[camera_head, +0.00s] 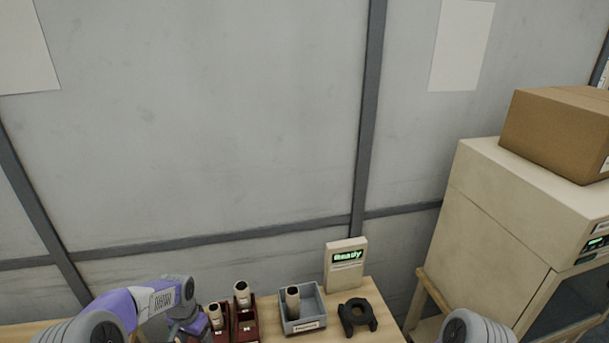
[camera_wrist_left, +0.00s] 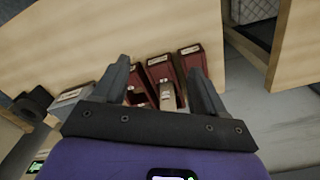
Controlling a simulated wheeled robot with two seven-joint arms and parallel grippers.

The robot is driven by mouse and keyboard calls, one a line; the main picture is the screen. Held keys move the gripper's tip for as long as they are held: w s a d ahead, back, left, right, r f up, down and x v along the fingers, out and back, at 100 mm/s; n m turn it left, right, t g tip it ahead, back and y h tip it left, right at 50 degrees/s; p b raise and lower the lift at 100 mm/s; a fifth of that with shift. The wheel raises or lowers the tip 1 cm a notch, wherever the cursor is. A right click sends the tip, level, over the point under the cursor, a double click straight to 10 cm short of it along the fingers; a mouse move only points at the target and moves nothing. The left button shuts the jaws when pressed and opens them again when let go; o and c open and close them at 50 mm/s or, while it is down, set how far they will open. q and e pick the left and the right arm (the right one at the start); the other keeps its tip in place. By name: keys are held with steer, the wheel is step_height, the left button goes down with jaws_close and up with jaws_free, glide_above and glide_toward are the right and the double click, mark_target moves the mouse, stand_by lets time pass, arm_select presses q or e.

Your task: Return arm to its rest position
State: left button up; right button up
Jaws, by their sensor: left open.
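My left arm comes in at the lower left of the head view, its gripper (camera_head: 188,328) low beside the red bins and partly cut off by the frame. In the left wrist view the left gripper (camera_wrist_left: 162,82) has its fingers apart, with nothing held between them. Beyond the fingers are red bins (camera_wrist_left: 192,60) on the wooden table (camera_wrist_left: 135,40). Pale rolls stand in the red bins, one roll (camera_head: 242,292) clearly visible in the head view.
A beige cabinet (camera_head: 500,210) with a cardboard box (camera_head: 555,130) on top is at the right. A grey wall (camera_head: 210,130) backs the table.

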arm_select(q)
steer(key=s+d+f+n+h, duration=0.1)
steer(key=s+d+f, duration=0.3)
steer(key=d+f, duration=0.1)
steer(key=s+d+f+n+h, duration=0.1)
steer(key=s+d+f, duration=0.2)
steer(key=d+f, duration=0.1)
steer(key=s+d+f+h, duration=0.1)
steer(key=s+d+f, duration=0.3)
steer(key=d+f, duration=0.1)
steer(key=shift+s+d+f+n, duration=0.3)
steer(key=shift+d+f+n, duration=0.05)
steer(key=shift+d+n, duration=0.1)
steer(key=s+d+f+n+h+b, duration=0.1)
steer(key=s+d+f+n, duration=0.3)
steer(key=s, duration=0.7)
step_height(320, 180, down, 8)
steer(key=m+b, duration=0.1)
steer(key=b, duration=0.7)
steer(key=shift+w+d+f, duration=0.25)
steer(key=shift+w+d, duration=0.1)
steer(key=shift+d, duration=0.05)
arm_select(e)
step_height(320, 180, down, 10)
steer(key=shift+w+r, duration=0.25)
steer(key=shift+w, duration=0.05)
